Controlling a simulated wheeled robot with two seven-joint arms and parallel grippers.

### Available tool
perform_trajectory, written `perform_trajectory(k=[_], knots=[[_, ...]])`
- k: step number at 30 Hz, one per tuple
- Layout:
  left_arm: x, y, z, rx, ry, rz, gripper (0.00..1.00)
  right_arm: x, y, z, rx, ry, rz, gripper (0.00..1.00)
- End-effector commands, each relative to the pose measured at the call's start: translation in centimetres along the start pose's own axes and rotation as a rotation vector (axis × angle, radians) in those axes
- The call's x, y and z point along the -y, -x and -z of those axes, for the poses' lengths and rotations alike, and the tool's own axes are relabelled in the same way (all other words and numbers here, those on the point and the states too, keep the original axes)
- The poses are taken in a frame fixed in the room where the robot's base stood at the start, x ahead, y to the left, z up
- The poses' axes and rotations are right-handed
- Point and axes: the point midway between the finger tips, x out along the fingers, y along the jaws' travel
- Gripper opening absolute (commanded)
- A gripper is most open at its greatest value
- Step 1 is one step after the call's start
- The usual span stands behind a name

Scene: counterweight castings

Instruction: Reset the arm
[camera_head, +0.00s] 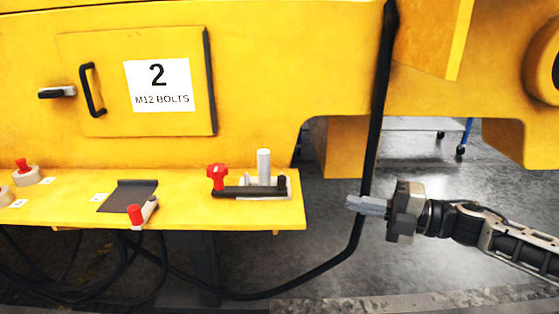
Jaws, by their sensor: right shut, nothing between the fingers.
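My right gripper (368,206) comes in from the right on my right arm (490,232). Its fingers are shut with nothing between them and point left. In the picture the fingertips overlap a thick black cable (369,160); I cannot tell whether they touch it. The gripper is to the right of the yellow ledge, over the grey floor. My left gripper and left arm do not show.
The yellow machine has a door (100,60) labelled "2 M12 BOLTS". The yellow ledge (180,215) carries a fixture (235,191) with a red knob (217,172) and a grey pin (264,165), plus a red-tipped lever (137,214). The floor (430,165) behind my gripper looks clear.

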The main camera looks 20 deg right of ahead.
Motion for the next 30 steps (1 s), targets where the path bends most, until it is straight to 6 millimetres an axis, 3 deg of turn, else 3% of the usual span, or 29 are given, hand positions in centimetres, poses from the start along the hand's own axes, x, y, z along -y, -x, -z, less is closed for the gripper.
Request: perform_trajectory(k=[5, 8, 10, 14, 18, 21, 24, 30], knots=[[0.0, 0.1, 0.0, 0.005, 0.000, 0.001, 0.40, 0.6, -0.2, 0.3, 0.022, -0.041, -0.010, 0.00], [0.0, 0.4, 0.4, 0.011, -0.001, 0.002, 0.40, 2.8, -0.9, 1.4, 0.102, -0.188, -0.043, 0.00], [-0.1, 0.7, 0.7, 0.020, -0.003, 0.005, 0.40, 5.2, -1.5, 3.0, 0.199, -0.364, -0.070, 0.00], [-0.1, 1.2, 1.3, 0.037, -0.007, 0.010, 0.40, 10.3, -2.5, 7.8, 0.425, -0.783, -0.103, 0.00], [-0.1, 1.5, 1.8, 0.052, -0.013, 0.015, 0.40, 14.5, -3.3, 14.4, 0.649, -1.226, -0.092, 0.00], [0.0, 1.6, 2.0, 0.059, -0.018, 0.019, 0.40, 15.9, -3.8, 18.7, 0.764, -1.475, -0.069, 0.00], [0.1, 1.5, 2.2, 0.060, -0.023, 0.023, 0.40, 16.6, -4.2, 21.8, 0.839, -1.645, -0.045, 0.00], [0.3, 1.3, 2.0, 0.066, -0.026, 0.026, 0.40, 17.0, -4.5, 24.0, 0.888, -1.762, -0.022, 0.00]])
